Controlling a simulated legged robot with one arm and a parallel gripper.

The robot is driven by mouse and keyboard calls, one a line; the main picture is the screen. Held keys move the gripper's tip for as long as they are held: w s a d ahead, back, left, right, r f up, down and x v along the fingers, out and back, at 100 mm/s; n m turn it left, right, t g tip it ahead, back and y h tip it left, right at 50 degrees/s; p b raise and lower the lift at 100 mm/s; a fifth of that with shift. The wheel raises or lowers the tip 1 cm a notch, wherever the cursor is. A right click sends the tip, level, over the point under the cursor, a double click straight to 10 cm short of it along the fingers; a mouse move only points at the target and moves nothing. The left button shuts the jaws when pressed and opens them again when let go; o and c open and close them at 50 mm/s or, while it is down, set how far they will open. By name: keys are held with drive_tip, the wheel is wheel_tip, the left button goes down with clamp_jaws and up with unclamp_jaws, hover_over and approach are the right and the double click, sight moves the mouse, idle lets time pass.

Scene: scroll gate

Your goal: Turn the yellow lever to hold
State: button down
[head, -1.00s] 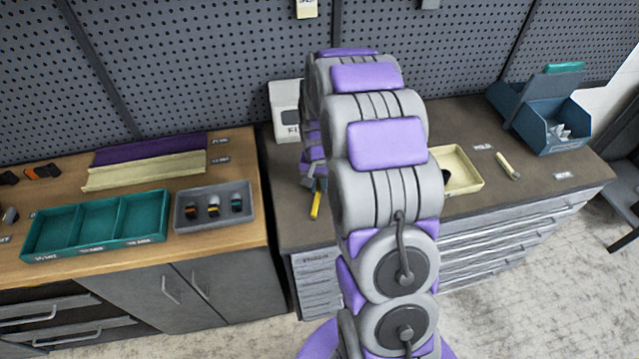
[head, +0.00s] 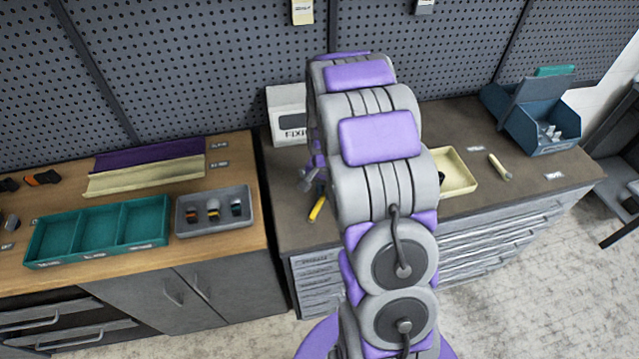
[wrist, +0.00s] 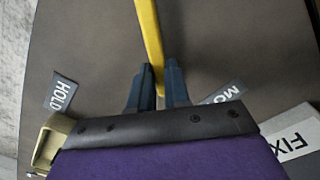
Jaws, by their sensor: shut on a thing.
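The yellow lever (wrist: 149,35) is a thin bar that runs from the top of the wrist view down between the fingers of my gripper (wrist: 160,78). My gripper is shut on it. A dark HOLD label (wrist: 63,91) lies on the bench left of the lever in the wrist view. A second label (wrist: 223,94), reading "MO" where visible, lies to the right, partly hidden by my gripper. In the head view the lever's free end (head: 317,209) shows left of my arm, pointing toward the bench front. My arm hides the lever's other end there.
A white FIX box (head: 287,113) stands behind the lever. A cream tray (head: 460,181), a pale bar (head: 500,167) and a blue bin (head: 545,125) are to the right. A wooden bench holds a teal tray (head: 98,231) and a grey tray (head: 188,228) at left.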

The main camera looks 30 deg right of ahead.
drive_tip(key=s+m+p, duration=0.1)
drive_tip(key=s+d+m+p, duration=0.1)
drive_tip(key=m, duration=0.1)
drive_tip(key=shift+s+r, duration=0.1)
drive_tip(key=shift+r, duration=0.05)
drive_tip(key=s+m+p, duration=0.1)
drive_tip(key=m+p, duration=0.1)
drive_tip(key=shift+s+d+m, duration=0.2)
drive_tip(key=shift+s+m, duration=0.1)
drive_tip(key=shift+s, duration=0.1)
drive_tip(key=s+m+p, duration=0.2)
drive_tip(key=m, duration=0.1)
drive_tip(key=shift+s+a+m+p, duration=0.2)
drive_tip(key=shift+s+m+p, duration=0.4)
drive_tip(key=shift+m, duration=0.2)
